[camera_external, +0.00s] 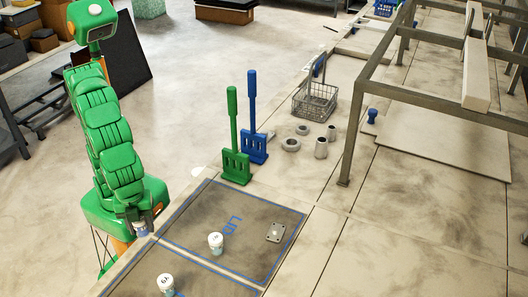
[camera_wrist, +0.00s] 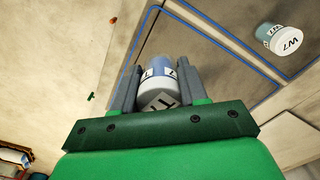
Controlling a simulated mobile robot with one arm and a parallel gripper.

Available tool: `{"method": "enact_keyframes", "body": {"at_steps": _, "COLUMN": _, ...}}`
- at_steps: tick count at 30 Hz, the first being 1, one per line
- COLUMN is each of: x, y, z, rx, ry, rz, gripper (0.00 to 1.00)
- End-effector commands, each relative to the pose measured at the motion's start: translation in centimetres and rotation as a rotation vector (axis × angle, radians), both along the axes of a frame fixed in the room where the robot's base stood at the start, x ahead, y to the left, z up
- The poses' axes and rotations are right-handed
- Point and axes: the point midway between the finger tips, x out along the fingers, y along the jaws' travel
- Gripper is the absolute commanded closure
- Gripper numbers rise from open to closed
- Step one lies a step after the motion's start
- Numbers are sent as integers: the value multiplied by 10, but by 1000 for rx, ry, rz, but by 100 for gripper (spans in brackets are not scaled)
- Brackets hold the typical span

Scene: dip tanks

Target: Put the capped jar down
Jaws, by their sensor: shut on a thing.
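A capped jar with a white lid and a blue band (camera_wrist: 158,82) is between the two grey fingers of my gripper (camera_wrist: 155,90) in the wrist view. Dark marks show on its lid. My gripper is shut on it. In the external view my gripper (camera_external: 138,216) is low, by the left edge of the dark blue-outlined panel, and the held jar (camera_external: 141,230) shows below it. I cannot tell whether the jar touches the surface. The dark panel (camera_external: 190,225) bears blue lettering.
A white-lidded jar (camera_external: 215,242) stands on the panel and another (camera_external: 165,284) stands nearer the front. Green (camera_external: 235,165) and blue (camera_external: 254,145) long-handled tools stand behind. Bare panel lies between the jars and plate.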

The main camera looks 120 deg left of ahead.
Motion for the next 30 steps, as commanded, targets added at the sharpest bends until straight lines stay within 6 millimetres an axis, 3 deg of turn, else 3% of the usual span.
{"method": "enact_keyframes", "body": {"at_steps": 3, "x": 0, "y": 34, "z": 7, "rx": -2, "ry": -2, "rz": 35, "gripper": 88}}
{"method": "enact_keyframes", "body": {"at_steps": 18, "x": -23, "y": 158, "z": 23, "rx": -5, "ry": 2, "rz": 155, "gripper": 88}}
{"method": "enact_keyframes", "body": {"at_steps": 24, "x": -39, "y": 196, "z": 28, "rx": -7, "ry": 0, "rz": 195, "gripper": 88}}
{"method": "enact_keyframes", "body": {"at_steps": 30, "x": -51, "y": 216, "z": 29, "rx": -7, "ry": 3, "rz": 218, "gripper": 88}}
